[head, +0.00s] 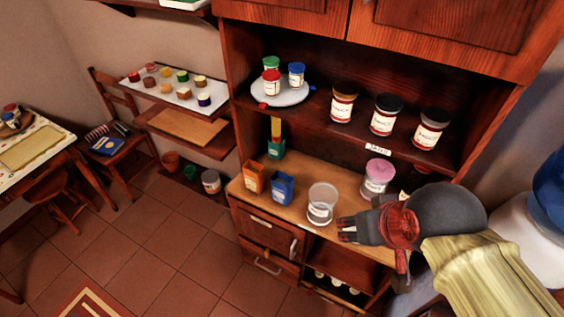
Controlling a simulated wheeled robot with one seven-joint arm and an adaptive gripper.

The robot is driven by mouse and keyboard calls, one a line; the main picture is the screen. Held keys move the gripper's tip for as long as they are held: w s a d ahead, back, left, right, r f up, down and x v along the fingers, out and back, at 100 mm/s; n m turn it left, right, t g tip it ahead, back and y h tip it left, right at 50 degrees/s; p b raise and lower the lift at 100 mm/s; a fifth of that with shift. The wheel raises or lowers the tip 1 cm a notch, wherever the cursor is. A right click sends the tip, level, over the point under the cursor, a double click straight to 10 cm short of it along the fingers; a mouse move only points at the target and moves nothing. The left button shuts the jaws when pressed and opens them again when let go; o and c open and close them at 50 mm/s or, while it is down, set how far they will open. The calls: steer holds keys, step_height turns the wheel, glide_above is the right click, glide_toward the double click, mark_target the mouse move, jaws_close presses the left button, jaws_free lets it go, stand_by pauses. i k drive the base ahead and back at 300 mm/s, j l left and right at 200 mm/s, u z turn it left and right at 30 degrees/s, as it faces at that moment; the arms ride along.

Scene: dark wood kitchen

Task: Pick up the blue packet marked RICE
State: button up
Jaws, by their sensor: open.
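A blue packet (282,189) stands upright on the light wooden counter of the cabinet. Its print is too small to read. An orange packet (254,178) stands just left of it, and a clear container (321,204) stands to its right. My gripper (343,230) is open and empty, at the front of the counter. It is to the right of the blue packet and apart from it, with the clear container between them. My arm hides part of the counter's right side.
A green box (275,149) stands behind the packets. A pink-lidded jar (377,177) is at the counter's right. The shelf above holds a plate (282,96) with small jars and several larger jars. Floor (180,240) at left is clear.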

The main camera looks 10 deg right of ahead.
mark_target(282, 189)
steer(key=j+z, duration=0.15)
steer(key=z, duration=0.3)
steer(key=j+z, duration=0.2)
steer(key=z, duration=0.25)
steer(key=k+j+z, duration=0.15)
steer(key=j, duration=0.3)
steer(key=k+j+z, duration=0.2)
steer(key=j, duration=0.3)
steer(key=k+j+z, duration=0.15)
steer(key=j, duration=0.3)
steer(key=k+j+z, duration=0.15)
steer(key=j, duration=0.25)
steer(key=k+j+z, duration=0.2)
steer(key=j, duration=1.1)
steer(key=i, duration=0.05)
